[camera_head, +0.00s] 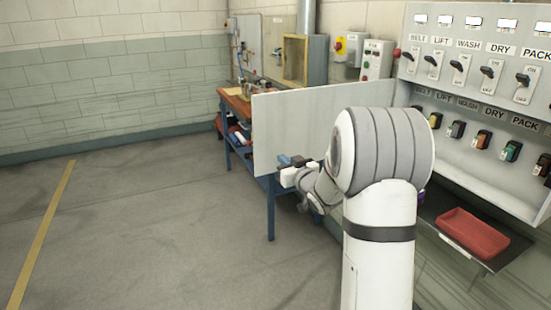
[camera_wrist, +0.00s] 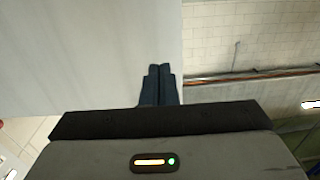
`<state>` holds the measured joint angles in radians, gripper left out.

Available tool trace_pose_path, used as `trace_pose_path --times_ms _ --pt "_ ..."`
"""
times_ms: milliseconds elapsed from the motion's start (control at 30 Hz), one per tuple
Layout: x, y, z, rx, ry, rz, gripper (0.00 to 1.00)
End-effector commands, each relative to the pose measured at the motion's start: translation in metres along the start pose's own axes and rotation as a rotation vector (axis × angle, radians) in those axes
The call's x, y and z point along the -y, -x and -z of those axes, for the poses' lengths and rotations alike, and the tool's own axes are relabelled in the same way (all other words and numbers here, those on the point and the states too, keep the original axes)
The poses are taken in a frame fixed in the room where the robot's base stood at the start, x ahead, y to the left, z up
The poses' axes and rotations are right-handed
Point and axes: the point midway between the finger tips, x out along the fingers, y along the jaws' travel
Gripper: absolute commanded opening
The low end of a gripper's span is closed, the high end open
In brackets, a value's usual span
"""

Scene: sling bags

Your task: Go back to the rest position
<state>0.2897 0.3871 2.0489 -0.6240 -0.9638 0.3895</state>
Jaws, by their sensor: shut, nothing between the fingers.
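My gripper (camera_wrist: 159,70) is shut and empty in the wrist view, its two dark fingers pressed together in front of a plain pale panel. In the head view my gripper (camera_head: 283,160) shows small and partly blocked by my own white arm. It is beside the lower part of the large pale panel (camera_head: 300,120). I cannot tell whether it touches the panel.
A wall board (camera_head: 470,95) with labelled switches stands at the right. Below it is a shelf with a red tray (camera_head: 473,234). A workbench (camera_head: 234,103) with blue legs is behind the panel. The floor (camera_head: 160,220) at left is clear.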

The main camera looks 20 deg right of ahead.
Motion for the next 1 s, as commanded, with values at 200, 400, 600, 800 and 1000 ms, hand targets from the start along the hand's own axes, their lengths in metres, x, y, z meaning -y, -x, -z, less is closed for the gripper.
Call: trace_pose_path --times_ms 200,400,600,800,1000 --pt "0.000 0.027 0.000 -0.001 0.001 0.000 0.00" --pt "0.004 0.038 0.004 0.061 0.015 -0.046 0.00" --pt "0.018 0.078 0.001 0.311 0.036 -0.200 0.00" --pt "0.046 0.150 -0.016 0.616 0.010 -0.302 0.00" --pt "0.094 0.243 -0.037 0.938 -0.051 -0.307 0.00"
